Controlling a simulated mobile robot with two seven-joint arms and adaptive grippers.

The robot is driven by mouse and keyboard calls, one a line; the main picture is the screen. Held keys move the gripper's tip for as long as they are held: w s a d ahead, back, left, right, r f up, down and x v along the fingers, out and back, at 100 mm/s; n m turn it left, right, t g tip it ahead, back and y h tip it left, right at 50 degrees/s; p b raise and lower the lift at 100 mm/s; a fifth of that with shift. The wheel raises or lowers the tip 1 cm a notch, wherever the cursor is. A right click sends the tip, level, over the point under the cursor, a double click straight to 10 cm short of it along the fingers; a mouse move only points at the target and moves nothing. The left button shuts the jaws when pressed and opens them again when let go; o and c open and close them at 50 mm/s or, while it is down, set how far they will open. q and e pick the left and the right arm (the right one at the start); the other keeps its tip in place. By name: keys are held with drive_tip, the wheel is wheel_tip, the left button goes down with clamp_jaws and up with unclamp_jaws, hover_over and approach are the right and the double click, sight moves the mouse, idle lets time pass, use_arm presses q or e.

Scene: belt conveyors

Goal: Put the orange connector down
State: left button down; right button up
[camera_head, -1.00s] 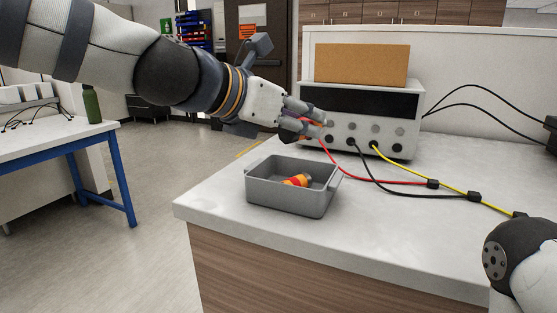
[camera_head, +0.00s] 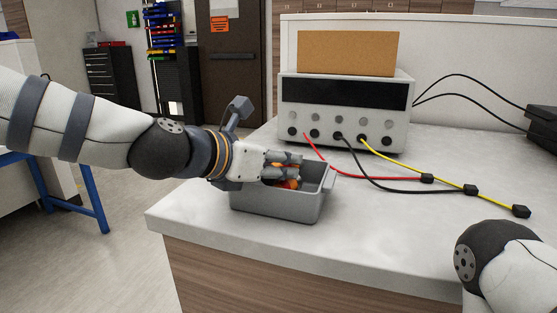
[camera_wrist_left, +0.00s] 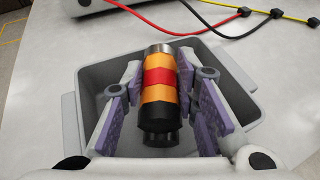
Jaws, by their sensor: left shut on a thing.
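In the head view, my left gripper (camera_head: 297,170) is at the mouth of the grey bin (camera_head: 283,213), and bits of the connector (camera_head: 288,184) show between the fingers. The connector is over or inside the bin; I cannot tell whether it touches the floor. My right gripper is out of view.
A bench instrument (camera_head: 343,105) with a brown box (camera_head: 348,53) on top stands behind the bin. Red, black and yellow cables (camera_head: 440,196) run across the white worktop (camera_head: 385,225) to the right.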

use_arm(q)
drive_tip(key=c, duration=1.2)
unclamp_jaws()
drive_tip(key=shift+c, duration=0.2)
drive_tip(key=shift+r, duration=0.35)
drive_tip(key=p+v, duration=0.1)
drive_tip(key=v, duration=1.1)
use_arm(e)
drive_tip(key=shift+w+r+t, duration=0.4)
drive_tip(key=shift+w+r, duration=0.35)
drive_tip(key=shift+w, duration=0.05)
use_arm(q)
drive_tip(key=shift+f, duration=0.1)
